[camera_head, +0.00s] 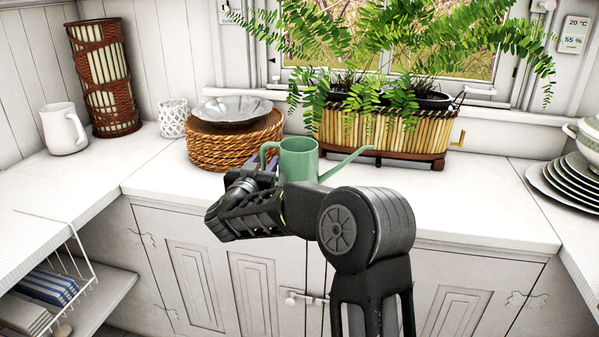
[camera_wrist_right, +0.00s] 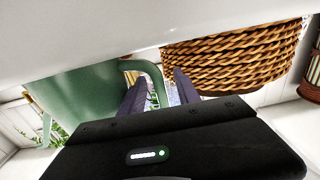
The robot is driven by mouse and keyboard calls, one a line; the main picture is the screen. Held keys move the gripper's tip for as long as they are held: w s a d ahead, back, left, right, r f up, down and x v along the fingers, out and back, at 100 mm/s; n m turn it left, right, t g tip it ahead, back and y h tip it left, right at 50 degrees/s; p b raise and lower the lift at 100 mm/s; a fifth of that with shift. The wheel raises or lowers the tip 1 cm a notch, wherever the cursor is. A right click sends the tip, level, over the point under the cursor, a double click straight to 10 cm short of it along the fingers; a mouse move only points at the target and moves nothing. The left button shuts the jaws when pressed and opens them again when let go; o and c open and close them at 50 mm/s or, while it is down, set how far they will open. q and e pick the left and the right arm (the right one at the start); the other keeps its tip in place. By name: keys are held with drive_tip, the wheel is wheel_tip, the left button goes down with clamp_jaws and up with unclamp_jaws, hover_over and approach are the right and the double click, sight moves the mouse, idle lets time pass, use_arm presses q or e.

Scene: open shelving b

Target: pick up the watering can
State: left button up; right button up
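The green watering can (camera_head: 299,160) stands on the white counter, its spout to the right and its loop handle to the left. My right arm hides its lower part in the head view. In the wrist view, which is upside down, the can's body (camera_wrist_right: 85,95) is at the left and its handle (camera_wrist_right: 150,72) curves toward my right gripper (camera_wrist_right: 161,77). The gripper's two dark fingers are apart, with part of the handle showing between them. I cannot tell whether they touch it. In the head view, the right gripper (camera_head: 260,168) is at the can's handle side. My left gripper is not in view.
A wicker basket (camera_head: 236,149) with a metal bowl (camera_head: 232,110) stands close behind and left of the gripper. A bamboo planter (camera_head: 384,132) with ferns is behind the can. Stacked plates (camera_head: 566,184) are at the right. The counter's front right (camera_head: 470,205) is clear.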

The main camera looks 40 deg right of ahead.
drive_tip(key=shift+x, duration=1.25)
drive_tip(key=shift+c, duration=0.3)
clamp_jaws()
idle(0.4)
drive_tip(key=shift+r, duration=0.15)
